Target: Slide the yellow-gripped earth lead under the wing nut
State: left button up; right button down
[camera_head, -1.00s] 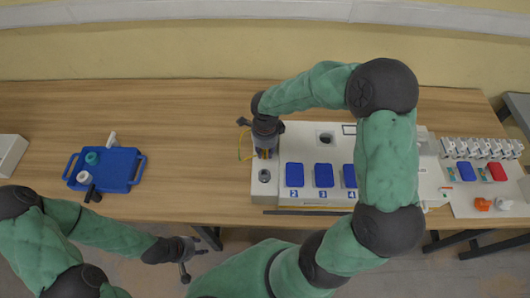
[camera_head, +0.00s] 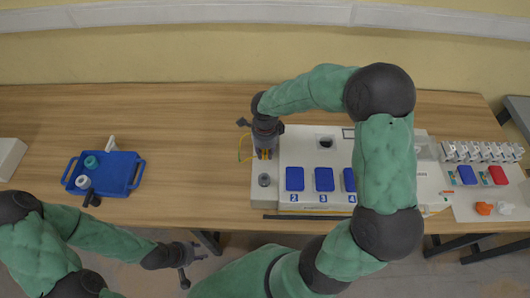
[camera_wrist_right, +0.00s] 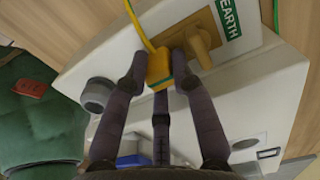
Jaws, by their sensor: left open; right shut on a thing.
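The earth lead's yellow grip (camera_wrist_right: 160,70) is between the fingertips of my right gripper (camera_wrist_right: 160,80), which is shut on it. Its yellow-green cable (camera_wrist_right: 139,25) runs up out of the right wrist view. The brass wing nut (camera_wrist_right: 200,44) is just right of the grip, on a brass plate beside the green EARTH label (camera_wrist_right: 228,17). I cannot tell whether the lead's tip is under the nut. In the head view my right gripper (camera_head: 264,153) is over the white box's left end, and the cable (camera_head: 242,148) loops beside it. My left gripper (camera_head: 190,268) is open and empty, off the table's front edge.
The white socket box (camera_head: 310,150) bears numbered blue covers (camera_head: 324,179) and a grey round knob (camera_head: 264,180). A blue tray (camera_head: 120,172) holding small items stands left. A panel with switches (camera_head: 480,151) lies right. The table between tray and box is clear.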

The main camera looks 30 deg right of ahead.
jog(key=c, duration=1)
grip_release()
jog(key=shift+o, duration=0.2)
jog(key=shift+r, duration=0.15)
jog(key=shift+w+r, duration=0.1)
jog(key=shift+r, duration=0.2)
notch_tip(320, 180, up, 18)
jog(key=p, duration=0.5)
